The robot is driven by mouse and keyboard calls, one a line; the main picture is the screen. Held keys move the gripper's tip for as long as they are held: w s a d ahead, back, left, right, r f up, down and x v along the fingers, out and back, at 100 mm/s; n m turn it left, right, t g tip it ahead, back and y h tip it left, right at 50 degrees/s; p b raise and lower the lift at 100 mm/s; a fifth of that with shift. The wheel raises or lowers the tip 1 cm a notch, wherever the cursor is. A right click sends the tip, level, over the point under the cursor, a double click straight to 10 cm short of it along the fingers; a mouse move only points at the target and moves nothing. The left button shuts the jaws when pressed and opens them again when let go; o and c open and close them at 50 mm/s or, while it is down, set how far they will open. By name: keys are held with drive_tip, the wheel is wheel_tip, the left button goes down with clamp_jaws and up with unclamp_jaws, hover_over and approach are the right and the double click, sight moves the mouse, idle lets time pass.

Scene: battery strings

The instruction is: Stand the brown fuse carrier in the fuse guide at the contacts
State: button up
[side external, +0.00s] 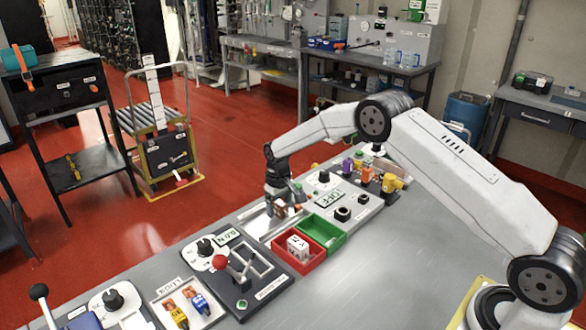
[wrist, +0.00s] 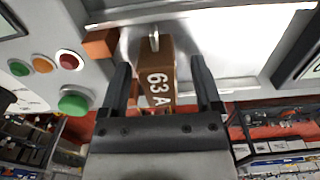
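The brown fuse carrier (wrist: 158,82), marked "63 A", shows between my fingers in the wrist view. My gripper (wrist: 160,64) is open, with a visible gap between the carrier and each finger. A metal pin (wrist: 154,40) shows at the carrier's far end. A separate brown block (wrist: 100,43) lies just left of the carrier, beside a pale, shiny plate (wrist: 220,45). In the side external view my gripper (side external: 279,206) is low over the panel behind the red bin, and brown parts there are small and partly hidden. I cannot tell which part is the fuse guide or its contacts.
A red bin (side external: 313,262) holding a white block and a green bin (side external: 337,238) stand close in front of my gripper. A red-knobbed lever (side external: 220,262) stands at the front left.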

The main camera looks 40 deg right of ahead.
sight(279, 202)
drive_tip(key=shift+r, duration=0.15)
drive_tip(key=shift+r, duration=3.75)
drive_tip(key=shift+s+a+r, duration=0.1)
drive_tip(key=shift+s+r, duration=0.25)
drive_tip(key=shift+s, duration=0.1)
drive_tip(key=s+a+r+t, duration=0.1)
drive_tip(key=s+a, duration=0.1)
drive_tip(key=s, duration=1.2)
drive_tip(key=s+a+r+t, duration=0.1)
drive_tip(key=s+r, duration=0.1)
drive_tip(key=s, duration=1.3)
drive_tip(key=shift+s+a+r+t, duration=0.15)
drive_tip(key=shift+s+a+t, duration=0.1)
drive_tip(key=shift+a+t, duration=0.1)
